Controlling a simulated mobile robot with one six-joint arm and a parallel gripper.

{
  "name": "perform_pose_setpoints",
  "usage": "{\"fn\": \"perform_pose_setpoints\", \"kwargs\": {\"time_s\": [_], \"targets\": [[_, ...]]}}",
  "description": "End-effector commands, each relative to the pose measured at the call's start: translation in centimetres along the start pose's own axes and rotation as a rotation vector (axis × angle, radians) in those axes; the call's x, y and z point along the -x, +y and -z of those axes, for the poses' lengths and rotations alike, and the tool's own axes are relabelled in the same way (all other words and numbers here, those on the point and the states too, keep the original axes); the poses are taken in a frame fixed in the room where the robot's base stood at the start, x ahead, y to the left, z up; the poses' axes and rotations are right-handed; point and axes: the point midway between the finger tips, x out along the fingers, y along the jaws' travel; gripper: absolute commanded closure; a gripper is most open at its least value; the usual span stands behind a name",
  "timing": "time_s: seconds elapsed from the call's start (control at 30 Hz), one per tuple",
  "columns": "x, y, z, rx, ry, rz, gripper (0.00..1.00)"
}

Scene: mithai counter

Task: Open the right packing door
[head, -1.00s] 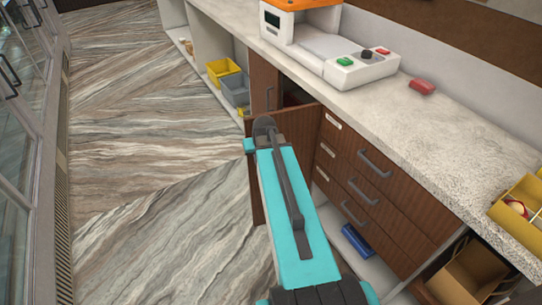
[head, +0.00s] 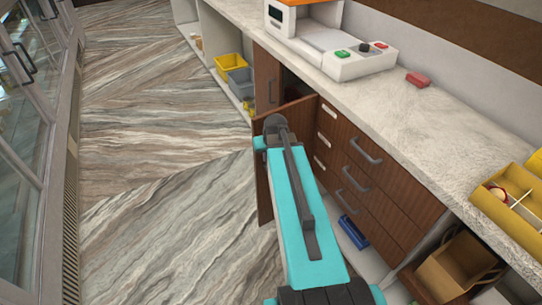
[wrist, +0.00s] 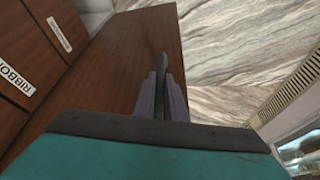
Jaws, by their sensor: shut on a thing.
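The right packing door (head: 264,190) is a brown wood panel under the counter. It stands swung out from the cabinet, with a dark opening behind its top edge. It fills the middle left of the wrist view (wrist: 125,60). My gripper (wrist: 163,92) is shut on the dark bar handle (wrist: 162,64) on the door's face. In the head view my teal arm reaches to the door and hides the handle and the fingertips. The other packing door (head: 266,78) is closed to the left of the opening.
A drawer unit (head: 365,190) with bar handles adjoins the door on the right. Yellow (head: 229,60) and grey (head: 239,82) bins sit on a low shelf beyond. A white scale (head: 335,45) stands on the counter. Glass cases (head: 25,130) line the left; the marbled floor between is clear.

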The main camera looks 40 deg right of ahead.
Motion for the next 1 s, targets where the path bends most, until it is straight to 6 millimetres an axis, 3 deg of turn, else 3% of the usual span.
{"fn": "perform_pose_setpoints", "kwargs": {"time_s": [0.2, 0.23, 0.33, 0.77, 1.0], "targets": [[0.1, 0.4, 0.1, -0.008, 0.003, 0.001, 1.00], [0.1, 0.4, 0.1, -0.009, 0.003, 0.001, 0.88], [0.1, 0.5, 0.1, -0.010, 0.003, 0.001, 0.71], [0.3, 0.6, 0.0, -0.008, 0.001, 0.000, 0.71], [1.9, 0.6, -0.1, -0.008, 0.002, -0.001, 0.71]]}}
